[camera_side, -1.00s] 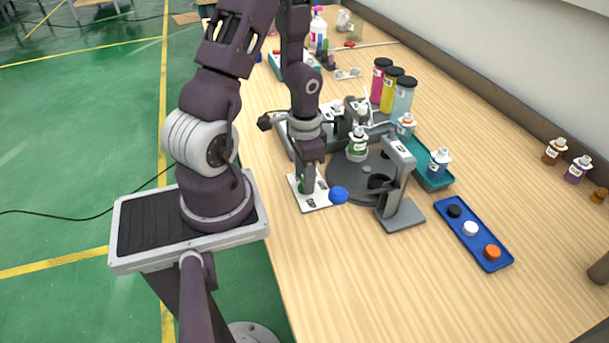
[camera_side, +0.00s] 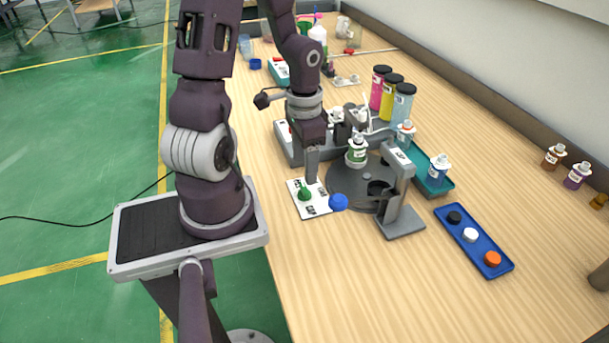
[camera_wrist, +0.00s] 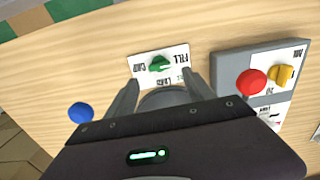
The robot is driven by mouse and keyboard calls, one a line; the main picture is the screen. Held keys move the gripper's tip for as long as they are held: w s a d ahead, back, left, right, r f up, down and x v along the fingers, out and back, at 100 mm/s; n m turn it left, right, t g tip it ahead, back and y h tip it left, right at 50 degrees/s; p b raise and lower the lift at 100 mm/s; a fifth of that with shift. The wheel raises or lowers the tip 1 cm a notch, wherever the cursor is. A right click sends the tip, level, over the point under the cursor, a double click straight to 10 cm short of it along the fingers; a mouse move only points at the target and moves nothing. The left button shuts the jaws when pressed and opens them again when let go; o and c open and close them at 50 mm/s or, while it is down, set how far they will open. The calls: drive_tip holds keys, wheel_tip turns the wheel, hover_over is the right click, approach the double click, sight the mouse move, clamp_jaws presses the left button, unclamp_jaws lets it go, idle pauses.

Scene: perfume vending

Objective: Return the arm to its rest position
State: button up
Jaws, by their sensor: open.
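My gripper (camera_side: 312,168) is above the white label plate (camera_side: 320,207) that carries a green knob (camera_side: 305,193). In the wrist view my gripper (camera_wrist: 160,82) has its two fingers spread, with nothing between them. The green knob (camera_wrist: 159,63) and its plate (camera_wrist: 176,54) lie beyond the fingertips in that view, apart from them.
Right of my gripper is a grey turntable (camera_side: 350,184) with a green-labelled bottle (camera_side: 356,150) and a grey stand (camera_side: 401,215). A blue tray (camera_side: 475,238) holds caps. Three tall coloured cylinders (camera_side: 389,92) stand behind. The front table is clear.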

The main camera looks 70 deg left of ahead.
drive_tip(key=shift+r, duration=0.35)
drive_tip(key=s+d+r+t, duration=0.2)
drive_tip(key=d+r, duration=0.5)
drive_tip(key=r, duration=0.3)
drive_tip(key=s+d+r+t, duration=0.3)
drive_tip(key=d+r, duration=0.5)
drive_tip(key=r, duration=0.1)
drive_tip(key=shift+d+r+t, duration=0.15)
drive_tip(key=shift+r+t, duration=0.15)
drive_tip(key=shift+r, duration=0.05)
